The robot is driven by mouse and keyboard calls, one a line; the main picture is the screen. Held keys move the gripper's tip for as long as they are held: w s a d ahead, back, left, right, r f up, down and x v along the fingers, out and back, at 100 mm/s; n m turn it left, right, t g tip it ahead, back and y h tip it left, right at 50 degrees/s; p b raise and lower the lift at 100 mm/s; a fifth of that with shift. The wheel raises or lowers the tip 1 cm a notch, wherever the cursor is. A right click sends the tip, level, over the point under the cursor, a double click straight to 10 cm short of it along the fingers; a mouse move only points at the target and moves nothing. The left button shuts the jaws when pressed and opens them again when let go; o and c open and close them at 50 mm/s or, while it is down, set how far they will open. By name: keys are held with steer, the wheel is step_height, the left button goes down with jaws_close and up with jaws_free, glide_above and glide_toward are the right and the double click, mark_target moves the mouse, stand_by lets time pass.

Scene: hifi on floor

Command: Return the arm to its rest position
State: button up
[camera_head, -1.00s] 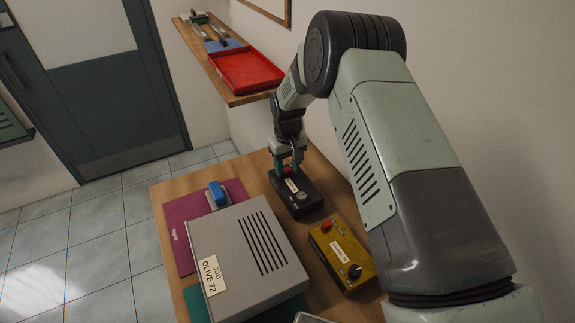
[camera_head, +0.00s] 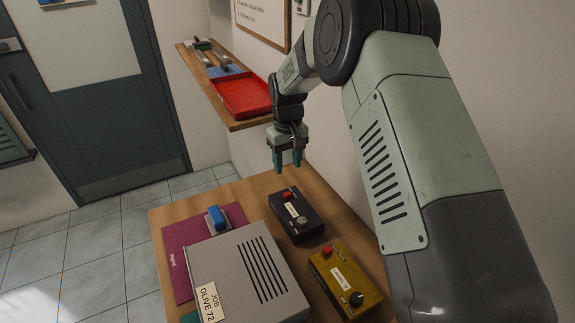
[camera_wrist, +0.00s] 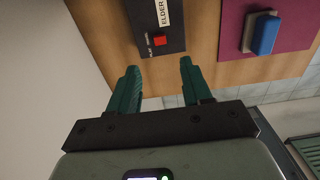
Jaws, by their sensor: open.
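My gripper (camera_head: 287,166) hangs above the far end of the wooden table, pointing down, with its two green fingers apart and nothing between them. In the wrist view my gripper (camera_wrist: 157,88) also shows open and empty. Below it on the table lies a black control box (camera_head: 297,219) with a red button and a grey knob; the fingers are clear of it. The black box (camera_wrist: 158,17) shows ahead of the fingertips in the wrist view, with a label partly reading "ELDER".
A yellow box (camera_head: 345,280) with a red button and black knob sits nearer. A grey case (camera_head: 245,270) and a blue-handled object (camera_head: 216,218) on a purple mat (camera_head: 178,236) stand left. A wall shelf (camera_head: 243,124) with a red tray (camera_head: 240,95) is behind my gripper.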

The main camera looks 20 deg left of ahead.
steer(key=s+d+r+m+t, duration=0.15)
steer(key=s+d+r, duration=0.35)
steer(key=d+r, duration=0.55)
steer(key=s+d+r+m+t, duration=0.15)
steer(key=s+d+r, duration=0.4)
steer(key=r, duration=0.85)
steer(key=s+d+r+m+t, duration=0.1)
steer(key=s+d+m, duration=0.1)
steer(key=s+d, duration=0.5)
steer(key=s+d+r+m+t, duration=0.1)
steer(key=s+d, duration=0.5)
steer(key=s, duration=0.7)
steer(key=r+m, duration=0.1)
steer(key=m, duration=0.1)
steer(key=shift+s+d+r+m+t, duration=0.2)
steer(key=shift+s+d+m+t, duration=0.1)
steer(key=shift+d, duration=0.05)
